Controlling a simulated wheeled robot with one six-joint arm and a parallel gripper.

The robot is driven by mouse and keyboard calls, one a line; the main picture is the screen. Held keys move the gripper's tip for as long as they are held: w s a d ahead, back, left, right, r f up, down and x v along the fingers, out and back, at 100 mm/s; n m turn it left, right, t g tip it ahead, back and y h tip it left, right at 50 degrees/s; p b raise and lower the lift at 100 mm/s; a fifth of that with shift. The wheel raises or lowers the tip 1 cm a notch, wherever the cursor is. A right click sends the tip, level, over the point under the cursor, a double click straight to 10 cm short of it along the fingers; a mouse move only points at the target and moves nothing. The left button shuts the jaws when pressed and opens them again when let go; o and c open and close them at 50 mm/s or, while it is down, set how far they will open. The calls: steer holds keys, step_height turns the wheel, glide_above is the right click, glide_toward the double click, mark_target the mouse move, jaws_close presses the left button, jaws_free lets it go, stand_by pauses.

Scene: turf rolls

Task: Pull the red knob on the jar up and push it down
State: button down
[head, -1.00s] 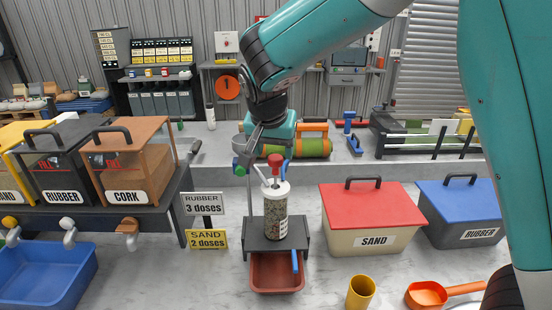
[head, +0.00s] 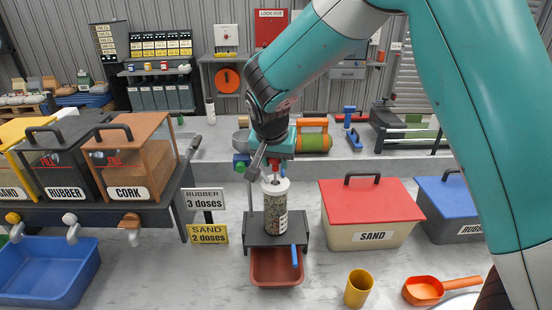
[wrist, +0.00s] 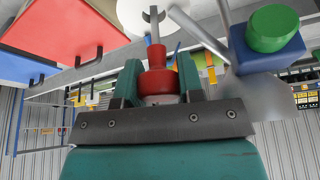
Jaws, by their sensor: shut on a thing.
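The jar (head: 275,212) is a clear cylinder of dark grains with a white lid (head: 275,185). It stands upright on a dark stand (head: 256,234). My gripper (head: 274,163) is right above the lid, pointing down. In the wrist view my gripper (wrist: 160,88) is shut on the red knob (wrist: 157,82), one finger on each side. The knob's narrower red neck and a grey stem point toward the white lid (wrist: 140,14). In the head view the knob is mostly hidden by my gripper and a grey rod.
A reddish tray (head: 275,270) with a blue handle lies under the stand. A yellow cup (head: 358,290) and an orange scoop (head: 424,290) are at right. A sand box (head: 370,220) with a red lid stands beyond. A blue bin (head: 45,275) is at left.

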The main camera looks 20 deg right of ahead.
steer(key=shift+f+b, duration=1.3)
steer(key=shift+f, duration=0.15)
steer(key=shift+s+r, duration=0.1)
steer(key=c, duration=0.8)
jaws_free()
steer(key=shift+o, duration=0.2)
steer(key=b+v, duration=0.2)
steer(key=v, duration=1.5)
steer(key=shift+s+r, duration=0.1)
